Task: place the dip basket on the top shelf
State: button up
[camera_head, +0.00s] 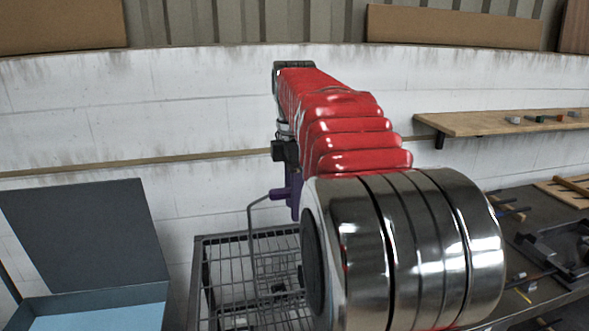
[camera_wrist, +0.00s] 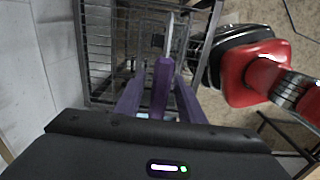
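The dip basket (camera_head: 278,270) is a wire basket with a tall bent wire handle (camera_head: 250,235) that ends in a purple grip (camera_head: 280,193). My gripper (camera_head: 296,205) has purple fingers at this grip, below my red arm. In the wrist view, my gripper (camera_wrist: 162,92) has one finger on each side of the purple grip (camera_wrist: 162,80). I cannot tell if they press on it. The basket appears within a larger grey wire rack (camera_head: 203,270); my chrome arm joint hides its right side. A wooden wall shelf (camera_head: 470,124) is at the right.
Small coloured blocks (camera_head: 540,118) lie on the right part of the wall shelf; its left part is clear. An open dark blue box (camera_head: 85,240) stands at the left. A dark bench with tools (camera_head: 555,245) is at the right, below the shelf.

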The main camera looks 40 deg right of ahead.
notch_tip(320, 180, up, 11)
jog(key=shift+f, duration=0.2)
dwell(0.4)
jog(key=shift+a, duration=0.1)
dwell(0.6)
jog(key=s+a+f+m+t, duration=0.1)
jog(key=s+a+f+m, duration=0.2)
jog(key=a, duration=0.4)
jog(key=s+a+f+m+t, duration=0.2)
jog(key=a+f+m, duration=0.1)
jog(key=a+f, duration=0.3)
jog(key=s+a+f+m+t, duration=0.1)
jog(key=s+a+f+m, duration=0.2)
jog(key=f, duration=0.4)
jog(key=s+a+f+m+t, duration=0.1)
jog(key=s+a+f+m, duration=0.2)
jog(key=s+a+f, duration=0.2)
jog(key=a+f, duration=0.2)
jog(key=a, duration=0.1)
jog(key=shift+s+f+m+t, duration=0.15)
jog(key=shift+s+m+t, duration=0.15)
jog(key=shift+m, duration=0.1)
